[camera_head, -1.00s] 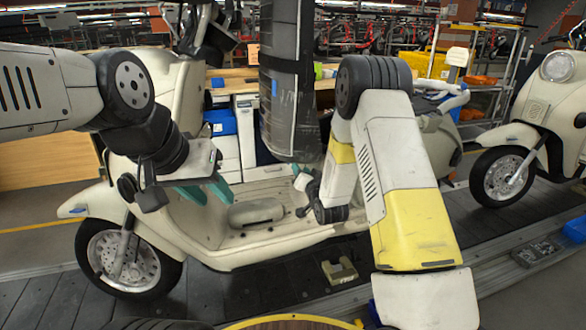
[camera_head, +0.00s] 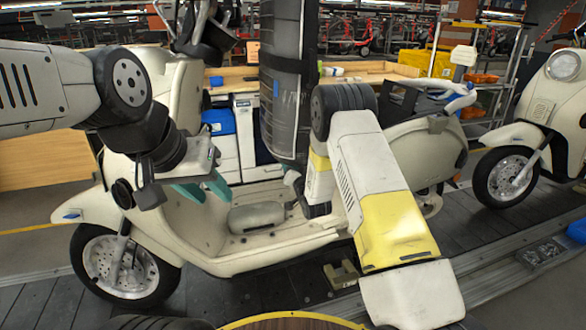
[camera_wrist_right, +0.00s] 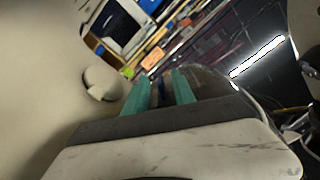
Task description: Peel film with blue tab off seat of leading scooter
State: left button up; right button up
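The nearer cream scooter (camera_head: 290,262) stands on the conveyor, facing left. My left gripper (camera_head: 200,189) is open and empty, with teal fingers beside the scooter's front shield, above the footboard.
A dark vertical column-like thing (camera_head: 287,80) stands between my arms. A second cream scooter (camera_head: 535,115) stands behind at right on the slats. A wooden workbench (camera_head: 345,75) and shelving lie beyond. The right wrist view shows a pale panel (camera_wrist_right: 45,85) close at left.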

jog(key=shift+w+a, duration=0.1)
jog(key=shift+w, duration=0.25)
grip_shut()
jog(key=s+a+f, duration=0.3)
jog(key=s, duration=0.3)
jog(key=shift+s+a+f, duration=0.2)
jog(key=shift+a+f, duration=0.1)
jog(key=shift+f, duration=0.05)
jog(key=s+a+f, duration=0.3)
jog(key=s, duration=0.3)
jog(key=shift+a+f, duration=0.25)
dwell(0.5)
jog(key=shift+s, duration=0.15)
